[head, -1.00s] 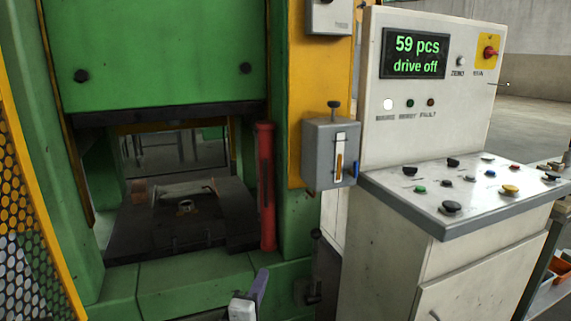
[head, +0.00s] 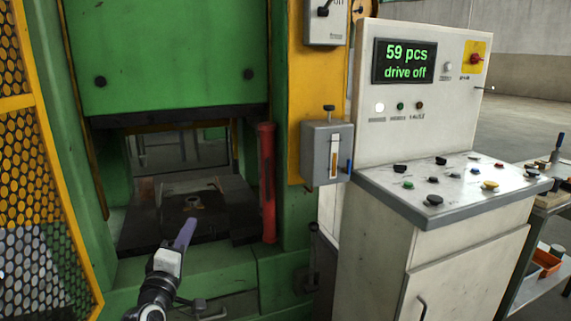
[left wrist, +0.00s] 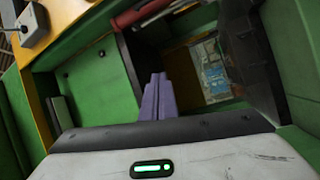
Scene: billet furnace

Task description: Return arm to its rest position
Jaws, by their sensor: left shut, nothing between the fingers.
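My left gripper (head: 188,226) is in front of the green press, low and left of centre in the head view. Its purple fingers are shut with nothing between them. They point toward the dark press bed (head: 222,207) and stand in front of its near edge in the picture. In the left wrist view the same fingers (left wrist: 158,80) lie close together against the green press and its dark opening. I cannot tell whether they touch anything. My right gripper is in neither view.
The green press ram (head: 170,60) hangs above the bed. A red column (head: 266,185) stands right of the opening. A yellow mesh guard (head: 35,190) is at the left. The control console (head: 440,180) at the right reads "59 pcs, drive off".

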